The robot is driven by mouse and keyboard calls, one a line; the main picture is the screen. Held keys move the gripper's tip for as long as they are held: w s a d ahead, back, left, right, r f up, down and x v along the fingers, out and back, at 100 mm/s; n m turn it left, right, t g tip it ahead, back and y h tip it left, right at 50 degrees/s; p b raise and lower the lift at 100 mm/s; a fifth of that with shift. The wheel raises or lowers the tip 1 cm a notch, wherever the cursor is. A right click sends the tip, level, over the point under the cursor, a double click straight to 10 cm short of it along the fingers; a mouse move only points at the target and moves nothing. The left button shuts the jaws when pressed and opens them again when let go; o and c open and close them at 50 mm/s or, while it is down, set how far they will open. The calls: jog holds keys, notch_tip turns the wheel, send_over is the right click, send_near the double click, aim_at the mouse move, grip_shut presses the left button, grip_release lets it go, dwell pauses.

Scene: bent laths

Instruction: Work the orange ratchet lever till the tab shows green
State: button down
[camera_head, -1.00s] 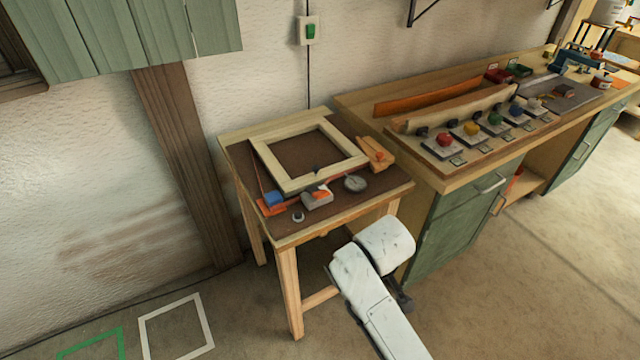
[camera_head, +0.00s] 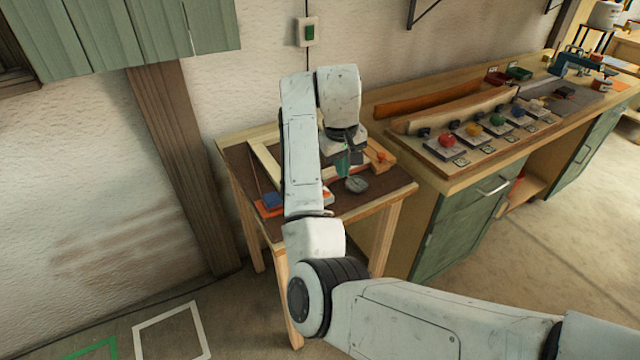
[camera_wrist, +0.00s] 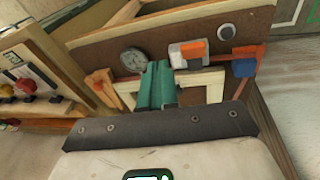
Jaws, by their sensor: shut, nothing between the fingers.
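My gripper (camera_head: 342,170) is over the small table, near the frame's right side; its teal fingers also show in the wrist view (camera_wrist: 158,68), shut and empty. In the wrist view, the orange lever (camera_wrist: 193,49) sits on a pale grey ratchet body (camera_wrist: 178,60), right of the fingertips and apart from them in the picture. An orange strap runs from it past a blue block (camera_wrist: 244,68). The pale wooden frame (camera_wrist: 206,82) is partly hidden behind my gripper. In the head view, my arm covers most of the ratchet. I cannot make out a green tab.
A round grey dial (camera_head: 356,185) lies right of the fingers, with a wooden block with orange on it (camera_head: 380,157) behind. A small round disc (camera_wrist: 226,31) lies near the table edge. A workbench (camera_head: 460,185) with coloured knobs stands close on the right.

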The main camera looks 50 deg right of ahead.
jog(key=w+a+r+n+y+b, duration=0.1)
jog(key=w+a+r, duration=0.1)
jog(key=w+r, duration=0.3)
notch_tip(320, 180, up, 3)
jog(key=shift+w+f+y, duration=0.15)
jog(key=shift+w+y, duration=0.05)
jog(key=shift+y, duration=0.2)
jog(key=f, duration=0.6)
jog(key=f+p, duration=0.1)
jog(key=f, duration=0.3)
jog(key=shift+w+d, duration=0.1)
jog(key=shift+w, duration=0.3)
jog(key=shift+s+f+p, duration=0.2)
jog(key=shift+s+f, duration=0.05)
jog(key=shift+f, duration=0.3)
jog(key=shift+s+f+p, duration=0.2)
jog(key=shift+s+f, duration=0.05)
jog(key=shift+f, duration=0.3)
jog(key=shift+s+a+f, duration=0.2)
jog(key=shift+s+f, duration=0.15)
jog(key=shift+f, duration=0.4)
